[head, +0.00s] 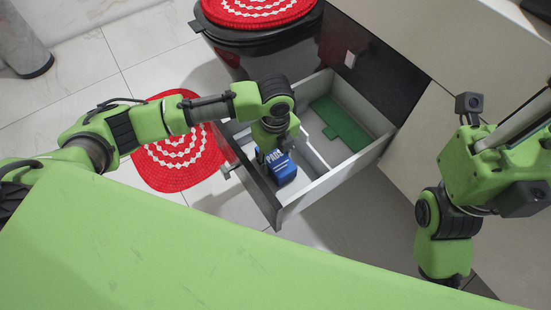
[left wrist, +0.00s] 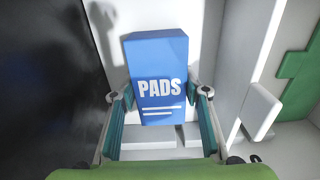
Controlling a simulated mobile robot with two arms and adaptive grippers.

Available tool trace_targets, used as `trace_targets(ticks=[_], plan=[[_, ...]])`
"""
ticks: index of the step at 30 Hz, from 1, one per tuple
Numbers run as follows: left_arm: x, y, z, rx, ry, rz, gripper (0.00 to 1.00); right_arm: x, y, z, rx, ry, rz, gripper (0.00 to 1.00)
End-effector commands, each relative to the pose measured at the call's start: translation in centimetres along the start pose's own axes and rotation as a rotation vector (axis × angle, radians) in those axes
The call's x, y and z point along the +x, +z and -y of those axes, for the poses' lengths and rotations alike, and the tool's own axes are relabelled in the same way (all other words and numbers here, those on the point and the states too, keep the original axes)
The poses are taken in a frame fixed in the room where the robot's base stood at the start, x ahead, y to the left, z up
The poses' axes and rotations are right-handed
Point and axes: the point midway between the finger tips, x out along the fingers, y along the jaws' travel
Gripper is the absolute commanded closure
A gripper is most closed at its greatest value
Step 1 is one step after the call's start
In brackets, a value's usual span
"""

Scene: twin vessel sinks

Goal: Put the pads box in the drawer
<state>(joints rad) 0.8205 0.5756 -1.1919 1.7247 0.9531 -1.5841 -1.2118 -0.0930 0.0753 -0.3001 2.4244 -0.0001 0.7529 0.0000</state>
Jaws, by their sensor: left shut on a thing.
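The pads box (head: 282,171) is blue with white lettering. It also shows upright in the left wrist view (left wrist: 158,60). My left gripper (head: 272,153) points down over the drawer and is shut on the box, with one finger on each side of it in the left wrist view (left wrist: 158,98). The open drawer (head: 337,178) is white inside with a dark front. The box is at its front compartment, between the front panel and a white divider; I cannot tell whether it touches the drawer floor. My right gripper is not visible; only the right arm shows.
A green cross-shaped piece (head: 340,122) lies in the drawer's rear part. A red and white round mat (head: 180,150) lies on the tiled floor to the left.

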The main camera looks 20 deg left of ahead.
Motion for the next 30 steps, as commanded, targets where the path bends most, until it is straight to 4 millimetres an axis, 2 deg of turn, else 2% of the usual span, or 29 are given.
trace_targets(ticks=[3,4,6,17,20,30], plan=[[0.2,0.0,0.0,0.000,0.001,0.000,0.83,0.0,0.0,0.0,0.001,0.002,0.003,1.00],[0.3,0.0,0.0,0.000,0.001,0.000,0.53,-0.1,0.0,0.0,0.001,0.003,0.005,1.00],[0.3,0.0,0.0,0.000,0.001,0.000,0.41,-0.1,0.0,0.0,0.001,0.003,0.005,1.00],[0.1,0.0,0.0,0.000,-0.001,0.000,0.41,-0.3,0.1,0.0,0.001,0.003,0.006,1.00],[-1.0,0.0,0.0,0.000,-0.001,0.000,0.41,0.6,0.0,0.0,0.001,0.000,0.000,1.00],[-7.2,0.0,0.1,0.000,-0.001,0.000,0.41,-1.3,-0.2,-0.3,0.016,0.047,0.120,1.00]])
